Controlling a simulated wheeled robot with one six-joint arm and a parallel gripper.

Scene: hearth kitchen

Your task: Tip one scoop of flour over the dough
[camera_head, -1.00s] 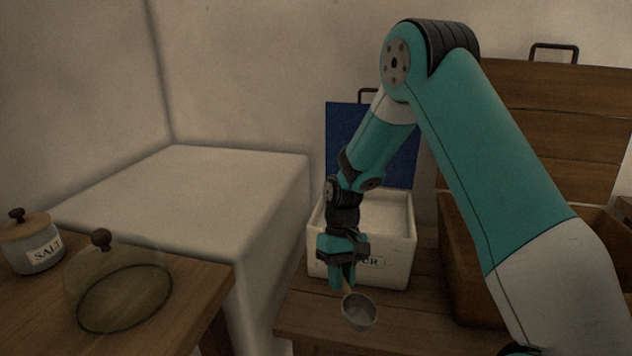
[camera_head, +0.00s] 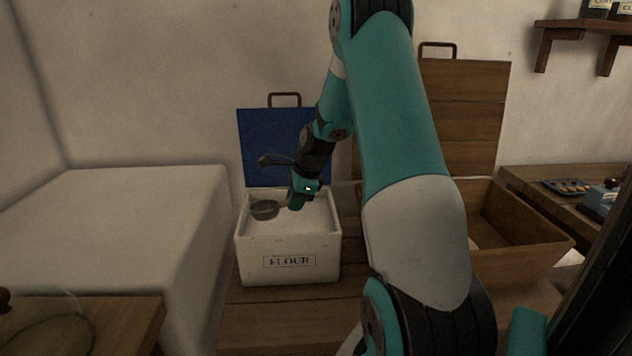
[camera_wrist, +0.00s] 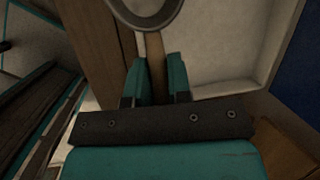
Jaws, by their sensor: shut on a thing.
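My gripper (camera_head: 297,202) is shut on the wooden handle of a grey metal scoop (camera_head: 265,209). In the wrist view the scoop's rim (camera_wrist: 150,25) and handle (camera_wrist: 155,58) show ahead of the teal fingers (camera_wrist: 158,80). The scoop is at the open top of the white box labelled FLOUR (camera_head: 290,240), toward its left side. I cannot tell whether it holds flour. Pale flour (camera_head: 305,218) shows inside the box. An open wooden trough (camera_head: 515,240) stands to the right, partly behind my arm. A small pale patch inside it may be dough; most of its inside is hidden.
The box's blue lid (camera_head: 262,135) and the trough's wooden lid (camera_head: 465,110) stand upright behind them. A pale block (camera_head: 120,220) is at left, with a glass-domed table corner in front. A shelf (camera_head: 590,28) and a side table with a tray (camera_head: 568,187) are at right.

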